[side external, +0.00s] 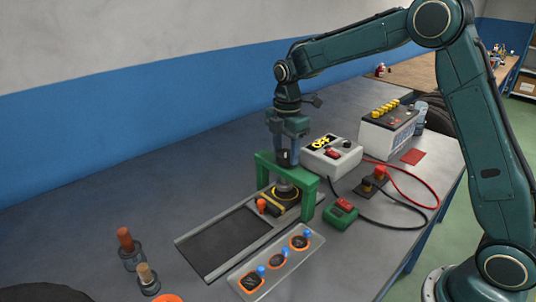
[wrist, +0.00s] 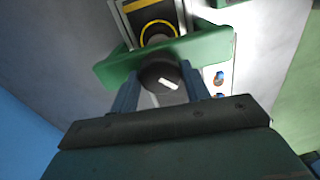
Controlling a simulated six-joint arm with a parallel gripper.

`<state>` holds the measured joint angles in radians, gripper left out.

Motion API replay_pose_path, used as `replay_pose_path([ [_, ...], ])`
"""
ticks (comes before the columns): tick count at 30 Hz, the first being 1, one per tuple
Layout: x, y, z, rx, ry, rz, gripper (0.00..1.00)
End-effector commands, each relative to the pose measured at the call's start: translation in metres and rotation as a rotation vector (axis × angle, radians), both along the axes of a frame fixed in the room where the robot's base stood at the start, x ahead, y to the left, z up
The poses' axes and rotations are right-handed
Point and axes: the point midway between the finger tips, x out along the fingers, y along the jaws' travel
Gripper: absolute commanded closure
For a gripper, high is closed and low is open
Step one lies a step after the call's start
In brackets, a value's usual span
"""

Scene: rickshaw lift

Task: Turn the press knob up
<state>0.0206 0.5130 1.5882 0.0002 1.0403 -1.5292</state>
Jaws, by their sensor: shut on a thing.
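The green press frame (side external: 310,183) stands on the bench over the far end of a dark track. Its dark round knob (wrist: 160,74) with a white mark sits on top, in front of the green crossbar (wrist: 200,48) in the wrist view. My gripper (side external: 287,158) points straight down above the press. In the wrist view its two blue fingers (wrist: 161,90) are on either side of the knob, shut on it. In the side view the fingers mostly hide the knob. Under the press a yellow ring (side external: 286,194) shows; it is also in the wrist view (wrist: 158,27).
A grey tray (side external: 262,291) with blue-knobbed parts lies in front. A grey box with an OFF label (side external: 321,142), a battery (side external: 388,132), cables and a small green box (side external: 341,212) stand right. Two upright pieces (side external: 127,250) stand at left. The bench behind the track is clear.

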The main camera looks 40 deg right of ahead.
Motion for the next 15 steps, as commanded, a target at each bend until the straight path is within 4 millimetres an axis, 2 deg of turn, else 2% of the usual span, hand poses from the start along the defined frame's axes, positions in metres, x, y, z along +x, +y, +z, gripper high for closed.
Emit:
replay_pose_path([
  [15,0.0003,0.0006,0.0003,0.000,-0.002,0.490,0.76],
])
